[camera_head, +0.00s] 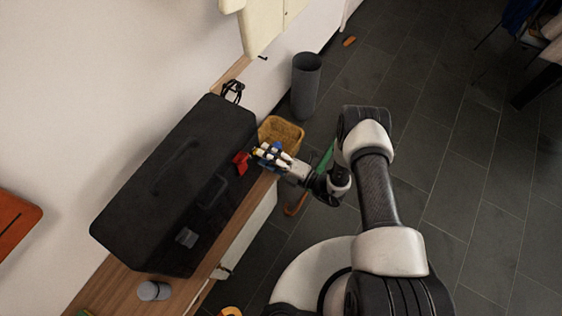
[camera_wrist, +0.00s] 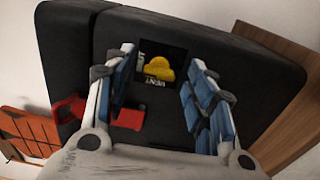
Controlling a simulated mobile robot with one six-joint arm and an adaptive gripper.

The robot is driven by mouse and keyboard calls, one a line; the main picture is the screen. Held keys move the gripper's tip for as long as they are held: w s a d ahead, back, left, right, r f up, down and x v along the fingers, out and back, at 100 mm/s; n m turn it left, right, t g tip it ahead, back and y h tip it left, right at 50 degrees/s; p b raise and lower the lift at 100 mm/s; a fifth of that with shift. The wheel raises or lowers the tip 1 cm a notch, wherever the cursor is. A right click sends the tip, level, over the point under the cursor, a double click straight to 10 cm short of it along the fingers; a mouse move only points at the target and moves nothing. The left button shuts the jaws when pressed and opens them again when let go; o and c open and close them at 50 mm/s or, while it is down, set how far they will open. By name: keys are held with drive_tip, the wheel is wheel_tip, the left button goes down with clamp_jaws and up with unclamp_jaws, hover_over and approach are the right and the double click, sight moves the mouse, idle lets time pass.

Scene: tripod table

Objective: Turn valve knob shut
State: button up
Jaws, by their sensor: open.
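In the wrist view, a yellow lobed shape (camera_wrist: 158,70), which looks like the valve knob, sits on a black square label (camera_wrist: 174,50) with white lettering on the end of a black case. My gripper (camera_wrist: 160,64) is open, with its blue-padded fingers on either side of the yellow shape and apart from it in the picture. I cannot tell how far the fingertips are from it. A red part (camera_wrist: 128,118) shows between the fingers, lower down.
The black case (camera_head: 150,175) lies on a wooden bench (camera_head: 118,280) along the wall. A red piece (camera_head: 241,160) is beside my gripper. A wicker basket (camera_head: 281,132) and a grey bin (camera_head: 306,80) stand beyond.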

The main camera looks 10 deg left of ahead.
drive_tip(key=v, duration=1.1)
drive_tip(key=shift+a, duration=0.1)
wheel_tip(320, 180, up, 26)
drive_tip(key=s+n+g+h, duration=0.3)
drive_tip(key=n+g, duration=0.7)
drive_tip(key=n, duration=1)
drive_tip(key=s+d+r+n+t+h, duration=0.8)
drive_tip(key=s+d+r+n+h, duration=0.5)
drive_tip(key=n, duration=0.7)
drive_tip(key=shift+d+r+h, duration=0.4)
drive_tip(key=shift+d+r, duration=1.2)
drive_tip(key=shift+r, duration=0.55)
